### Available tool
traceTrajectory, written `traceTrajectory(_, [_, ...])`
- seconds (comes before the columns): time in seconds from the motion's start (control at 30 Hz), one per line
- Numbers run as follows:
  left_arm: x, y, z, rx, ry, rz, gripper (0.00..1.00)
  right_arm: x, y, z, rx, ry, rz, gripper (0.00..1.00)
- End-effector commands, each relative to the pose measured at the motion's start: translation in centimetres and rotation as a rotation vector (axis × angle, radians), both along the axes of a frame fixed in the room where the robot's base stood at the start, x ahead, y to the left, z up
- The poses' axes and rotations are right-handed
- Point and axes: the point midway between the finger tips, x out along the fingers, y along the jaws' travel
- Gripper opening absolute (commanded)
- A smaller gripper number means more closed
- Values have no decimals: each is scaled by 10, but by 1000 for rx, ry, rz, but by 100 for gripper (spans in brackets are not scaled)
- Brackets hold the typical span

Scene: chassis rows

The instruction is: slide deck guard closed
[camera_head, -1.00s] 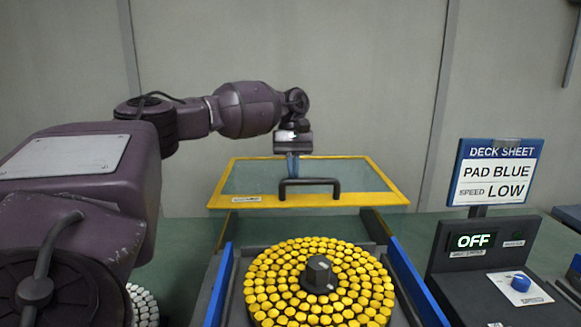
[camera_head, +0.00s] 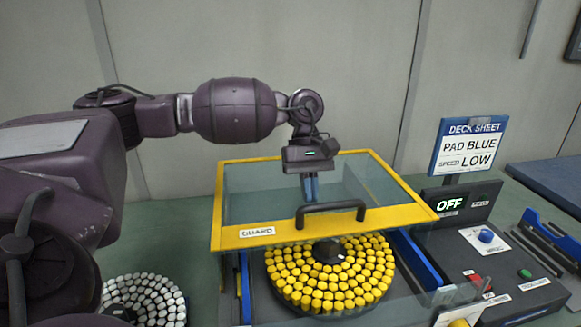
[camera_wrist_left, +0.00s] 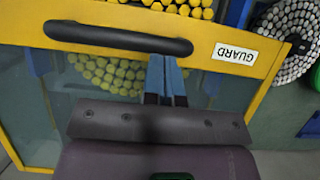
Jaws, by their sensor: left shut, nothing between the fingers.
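The deck guard (camera_head: 275,234) is a clear panel in a yellow frame with a black handle (camera_head: 331,212) and a GUARD label on its front bar. It covers the back part of the yellow-studded round pad (camera_head: 330,285); the front part of the pad shows uncovered. My left gripper (camera_head: 312,195) is shut and empty, with its blue fingers pointing down just behind the handle. In the left wrist view the fingertips (camera_wrist_left: 165,60) are close against the handle's back side; I cannot tell whether they touch it. My right gripper is in no view.
Blue side rails (camera_head: 418,262) flank the pad. A white-studded round pad (camera_head: 145,298) lies to the left. A control box on the right has an OFF display (camera_head: 450,204), a blue knob (camera_head: 486,236) and buttons. The deck sheet sign (camera_head: 468,146) stands behind it.

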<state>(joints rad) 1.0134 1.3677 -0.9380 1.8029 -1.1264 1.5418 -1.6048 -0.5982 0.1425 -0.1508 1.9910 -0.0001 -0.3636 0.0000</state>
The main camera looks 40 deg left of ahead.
Motion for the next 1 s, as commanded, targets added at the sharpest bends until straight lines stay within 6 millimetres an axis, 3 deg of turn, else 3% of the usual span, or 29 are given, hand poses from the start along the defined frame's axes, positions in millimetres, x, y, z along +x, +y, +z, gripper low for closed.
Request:
traceTrajectory(0.03, [-12, -16, 1, -3, 2, -10, 0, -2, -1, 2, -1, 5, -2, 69])
traceTrajectory(0.2, [-44, -58, -1, -3, 3, -9, 0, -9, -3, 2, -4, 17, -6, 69])
traceTrajectory(0.5, [-83, -108, -2, -2, 3, -5, 0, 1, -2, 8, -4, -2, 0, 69])
traceTrajectory(0.7, [-93, -121, -3, 0, 3, -1, 0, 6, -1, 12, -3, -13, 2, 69])
traceTrajectory(1.0, [-96, -124, -4, 0, 6, -1, 0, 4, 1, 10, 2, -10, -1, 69])
